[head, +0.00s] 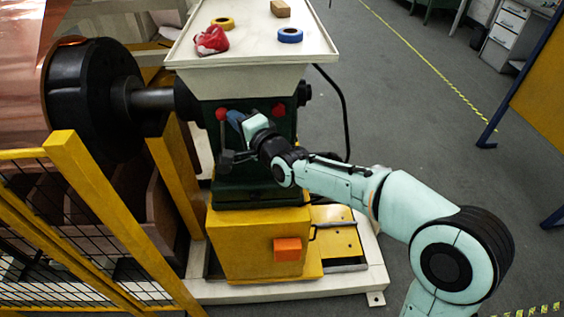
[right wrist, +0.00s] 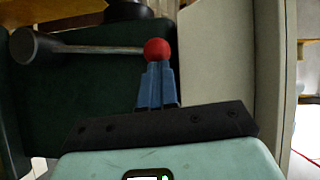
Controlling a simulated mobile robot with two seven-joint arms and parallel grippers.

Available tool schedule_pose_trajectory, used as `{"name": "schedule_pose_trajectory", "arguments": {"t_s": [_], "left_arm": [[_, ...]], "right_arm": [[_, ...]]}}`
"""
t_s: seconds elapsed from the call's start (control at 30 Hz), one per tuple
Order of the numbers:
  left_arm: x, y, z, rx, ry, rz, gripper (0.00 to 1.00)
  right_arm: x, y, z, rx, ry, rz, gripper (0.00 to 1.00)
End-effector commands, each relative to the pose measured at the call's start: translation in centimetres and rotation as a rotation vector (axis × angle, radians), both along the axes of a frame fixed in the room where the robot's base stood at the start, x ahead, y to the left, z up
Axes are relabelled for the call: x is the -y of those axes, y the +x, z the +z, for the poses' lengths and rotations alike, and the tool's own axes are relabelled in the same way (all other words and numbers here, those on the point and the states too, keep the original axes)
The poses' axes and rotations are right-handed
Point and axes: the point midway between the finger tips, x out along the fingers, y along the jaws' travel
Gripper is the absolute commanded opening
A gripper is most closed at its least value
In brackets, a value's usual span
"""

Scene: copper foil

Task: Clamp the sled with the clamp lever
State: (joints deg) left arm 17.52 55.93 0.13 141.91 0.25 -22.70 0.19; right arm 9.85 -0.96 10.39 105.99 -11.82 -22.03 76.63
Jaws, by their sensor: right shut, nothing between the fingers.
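The clamp lever is a grey rod with a red ball knob (right wrist: 157,50) at one end and a dark round hub (right wrist: 27,46) at the other. In the head view its red knob (head: 221,114) is on the front of the dark green machine body. My right gripper (head: 234,117) is shut, its blue fingers (right wrist: 157,84) together, with the tips right at the knob. I cannot tell whether they touch it. The sled is probably the yellow base (head: 255,240) under the green body; I cannot tell for sure. My left gripper is not in view.
A second red knob (head: 279,110) is to the right on the machine. A tray (head: 255,48) on top holds tape rolls, a red cloth and a block. A yellow mesh fence (head: 90,180) and copper roll (head: 20,80) stand left.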

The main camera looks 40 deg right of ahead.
Motion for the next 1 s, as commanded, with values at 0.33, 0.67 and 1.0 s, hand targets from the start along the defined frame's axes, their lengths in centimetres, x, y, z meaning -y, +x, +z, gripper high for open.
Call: {"name": "schedule_pose_trajectory", "arguments": {"t_s": [0.33,0.67,1.0], "left_arm": [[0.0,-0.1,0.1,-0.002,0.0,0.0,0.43],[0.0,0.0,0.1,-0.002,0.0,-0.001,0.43],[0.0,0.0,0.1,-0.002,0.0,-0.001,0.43]], "right_arm": [[-1.2,0.8,0.4,-0.012,-0.015,0.0,0.0],[-1.4,0.9,0.6,-0.009,-0.014,0.0,0.0],[-1.5,0.9,0.6,-0.007,-0.013,0.001,0.0]]}}
